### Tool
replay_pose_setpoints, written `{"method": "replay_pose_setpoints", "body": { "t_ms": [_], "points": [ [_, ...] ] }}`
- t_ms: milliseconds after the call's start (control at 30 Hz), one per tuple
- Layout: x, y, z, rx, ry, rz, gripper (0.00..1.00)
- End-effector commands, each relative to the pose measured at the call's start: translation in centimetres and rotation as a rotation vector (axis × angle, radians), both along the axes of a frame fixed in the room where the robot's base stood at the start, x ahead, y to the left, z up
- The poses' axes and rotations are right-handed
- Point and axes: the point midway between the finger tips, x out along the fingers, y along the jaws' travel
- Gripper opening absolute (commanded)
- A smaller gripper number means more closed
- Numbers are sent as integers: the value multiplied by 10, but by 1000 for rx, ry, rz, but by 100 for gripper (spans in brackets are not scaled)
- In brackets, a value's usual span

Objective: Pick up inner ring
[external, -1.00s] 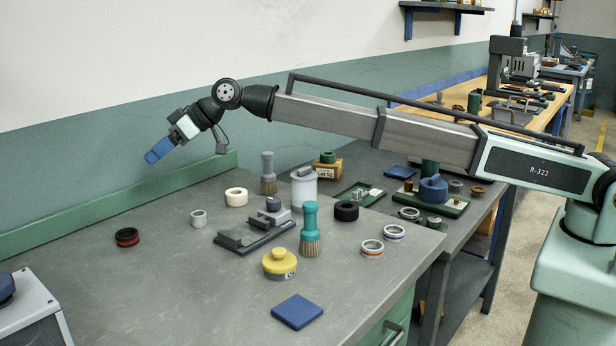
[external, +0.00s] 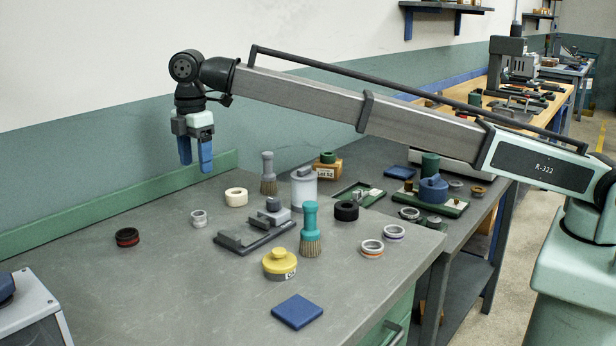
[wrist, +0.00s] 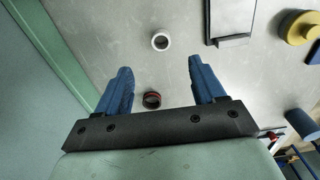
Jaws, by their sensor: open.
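Several rings stand on the grey bench, and I cannot tell by looks which is the inner ring. A small grey ring (external: 199,218) lies below my gripper in the external view; it also shows in the wrist view (wrist: 160,41), just beyond the fingertips. A black ring with a red band (external: 127,237) lies further left and appears between the fingers in the wrist view (wrist: 152,99). My gripper (external: 197,165) hangs above the bench near the green back rail, its blue fingers pointing down, apart and empty; they also show in the wrist view (wrist: 159,68).
A cream ring (external: 236,197), a dark fixture (external: 252,237), two brushes, a grey canister (external: 304,190) and a yellow knob-topped piece (external: 279,264) stand to the right. Black, orange-banded and purple-banded rings lie beyond. The green rail (external: 110,213) edges the bench.

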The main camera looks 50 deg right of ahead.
Motion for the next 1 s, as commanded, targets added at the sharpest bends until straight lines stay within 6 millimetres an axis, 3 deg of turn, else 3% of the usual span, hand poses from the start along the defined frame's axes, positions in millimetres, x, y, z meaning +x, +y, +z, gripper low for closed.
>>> {"method": "replay_pose_setpoints", "body": {
  "t_ms": [400,733,1000],
  "points": [
    [-1,1,-66,2,0,-2,69],
    [-1,4,-86,2,0,-2,69],
    [-1,9,-120,2,0,-3,69]
  ]
}}
